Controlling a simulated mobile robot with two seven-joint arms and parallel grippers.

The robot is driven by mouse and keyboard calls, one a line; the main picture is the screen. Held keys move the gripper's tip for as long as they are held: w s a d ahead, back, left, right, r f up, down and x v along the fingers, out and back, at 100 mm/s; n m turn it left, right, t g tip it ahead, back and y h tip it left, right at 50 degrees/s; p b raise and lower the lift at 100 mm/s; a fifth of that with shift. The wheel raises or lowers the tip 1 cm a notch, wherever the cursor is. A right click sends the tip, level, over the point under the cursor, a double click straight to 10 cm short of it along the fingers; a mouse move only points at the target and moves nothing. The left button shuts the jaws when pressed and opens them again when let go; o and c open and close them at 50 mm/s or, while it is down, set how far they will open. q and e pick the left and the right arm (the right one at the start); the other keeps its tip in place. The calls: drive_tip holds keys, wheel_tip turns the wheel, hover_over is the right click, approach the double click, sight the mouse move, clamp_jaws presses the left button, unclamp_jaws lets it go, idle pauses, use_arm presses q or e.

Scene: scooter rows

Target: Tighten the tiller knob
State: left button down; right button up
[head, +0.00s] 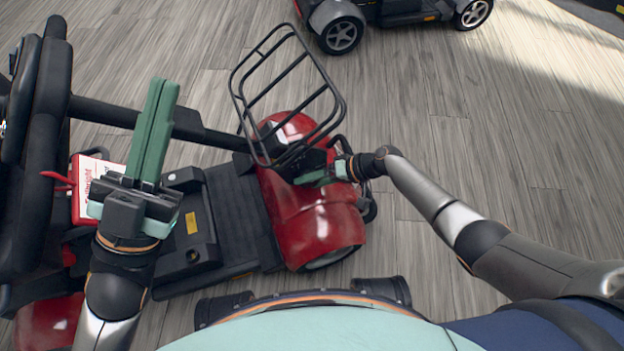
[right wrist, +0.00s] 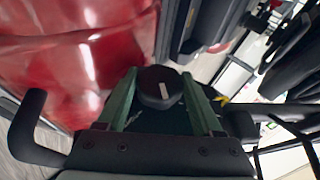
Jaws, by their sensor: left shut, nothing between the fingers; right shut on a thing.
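The tiller knob (right wrist: 166,90) is a round black knob with a white mark on top in the right wrist view. My right gripper (right wrist: 160,78) has its green fingers on either side of it and is shut on it. In the head view my right gripper (head: 312,178) reaches in from the right under the basket, at the scooter's red front; the knob cannot be made out there. The dark tiller bar (head: 215,133) slants low from the front toward the seat. My left gripper (head: 165,88) is shut and empty, above the scooter's deck.
The red scooter (head: 310,225) carries a black wire basket (head: 290,95) at its front. A white and red card (head: 88,178) lies near the seat (head: 35,130). Another scooter (head: 390,12) stands at the back. The wooden floor at right is clear.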

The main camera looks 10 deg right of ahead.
drive_tip(key=shift+s+f, duration=0.1)
drive_tip(key=o, duration=1.4)
drive_tip(key=shift+c, duration=0.2)
use_arm(q)
wheel_tip(320, 180, up, 6)
drive_tip(key=p, duration=0.5)
drive_tip(key=shift+s+a+r+p, duration=0.15)
drive_tip(key=shift+a+r+p, duration=0.05)
drive_tip(key=shift+a+p, duration=0.2)
use_arm(e)
drive_tip(key=v, duration=1.2)
drive_tip(key=shift+r, duration=0.3)
drive_tip(key=shift+d, duration=0.1)
